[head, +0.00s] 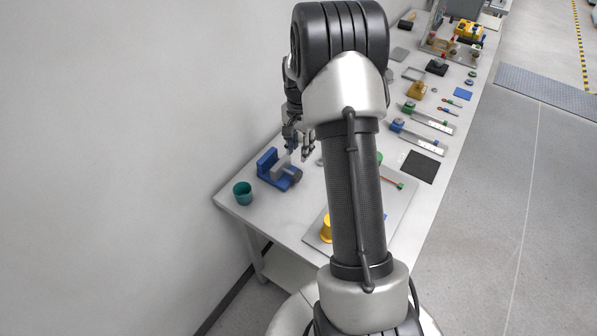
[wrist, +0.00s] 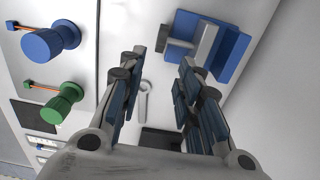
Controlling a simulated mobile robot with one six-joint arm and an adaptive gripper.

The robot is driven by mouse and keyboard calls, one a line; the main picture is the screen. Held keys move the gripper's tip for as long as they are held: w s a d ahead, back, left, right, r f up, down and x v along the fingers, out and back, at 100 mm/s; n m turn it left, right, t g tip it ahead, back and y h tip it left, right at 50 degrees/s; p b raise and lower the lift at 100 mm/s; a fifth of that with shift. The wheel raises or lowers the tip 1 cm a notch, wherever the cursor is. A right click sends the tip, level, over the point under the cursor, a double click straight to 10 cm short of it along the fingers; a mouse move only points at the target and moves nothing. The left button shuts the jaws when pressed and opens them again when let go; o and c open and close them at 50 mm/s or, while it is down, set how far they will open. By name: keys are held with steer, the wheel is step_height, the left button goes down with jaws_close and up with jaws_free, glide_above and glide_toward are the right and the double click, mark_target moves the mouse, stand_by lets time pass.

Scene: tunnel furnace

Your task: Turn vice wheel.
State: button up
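The blue vice (head: 268,167) stands near the left end of the bench, with a grey block in it and a dark grey round wheel (head: 296,177) on its right side. In the wrist view the vice (wrist: 235,50) is at the top right, and the dark wheel (wrist: 162,37) shows on its left. My gripper (head: 300,146) hangs above and behind the vice in the head view. In the wrist view my gripper (wrist: 163,62) has its fingers wide apart with nothing between them. The fingertips appear apart from the wheel.
A teal cup (head: 242,193) stands left of the vice. A blue knob (wrist: 42,44) and a green knob (wrist: 62,103) with orange rods lie on a panel at left. A grey ring-ended tool (wrist: 145,98) lies below the fingers. A wall runs along the bench's left.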

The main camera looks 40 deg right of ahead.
mark_target(300, 171)
step_height(300, 171, down, 11)
steer(key=shift+r+b, duration=0.1)
steer(key=shift+b, duration=0.8)
steer(key=shift+c, duration=0.4)
jaws_close()
